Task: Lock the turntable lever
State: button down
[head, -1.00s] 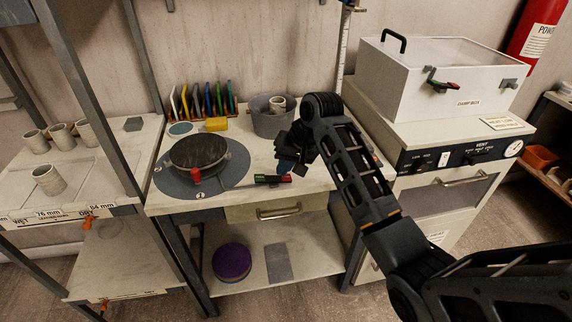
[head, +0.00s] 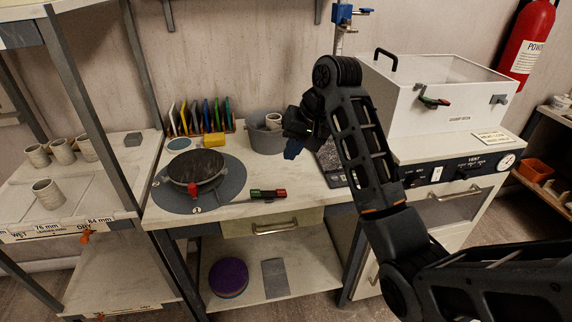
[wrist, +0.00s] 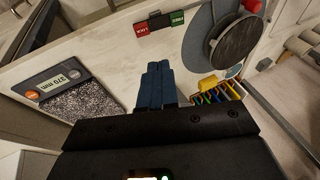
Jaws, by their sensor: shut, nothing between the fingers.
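The turntable has a dark round wheel head (head: 196,166) on a grey disc (head: 232,182), with a red knob (head: 192,189) at its front edge. To its right, by the table's front edge, is a small red and green marker plate (head: 268,194). In the wrist view the plate (wrist: 143,29) has a red part and a green part with a dark piece between them. I cannot tell clearly which of these parts is the lever. My gripper (head: 292,150) is above the table, right of the turntable and apart from it; its blue fingers (wrist: 158,68) are together and empty.
A grey bucket (head: 262,140) and a rack of coloured tools (head: 203,114) stand at the back, with a yellow sponge (head: 214,139). The white damp box (head: 440,100) is further right. The table between turntable and scale is mostly clear.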

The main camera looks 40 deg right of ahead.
jog(key=shift+v, duration=0.95)
jog(key=s+a+f+t, duration=0.2)
jog(key=s+a+f, duration=0.1)
jog(key=a+f, duration=0.8)
jog(key=s+a+f+n+t+h, duration=0.1)
jog(key=s+a+f+t, duration=0.2)
jog(key=s, duration=0.5)
jog(key=s+a+f+n+t, duration=0.1)
jog(key=s+a+f, duration=0.35)
jog(key=s, duration=0.35)
jog(key=s+a+r+n+t, duration=0.1)
jog(key=s+r+n+t, duration=0.1)
jog(key=s+r, duration=0.5)
jog(key=s+a+r+n+t, duration=0.2)
jog(key=s+r, duration=0.5)
jog(key=s, duration=0.6)
jog(key=shift+s+r+n, duration=0.15)
jog(key=shift+r+n, duration=0.1)
jog(key=shift+n, duration=0.55)
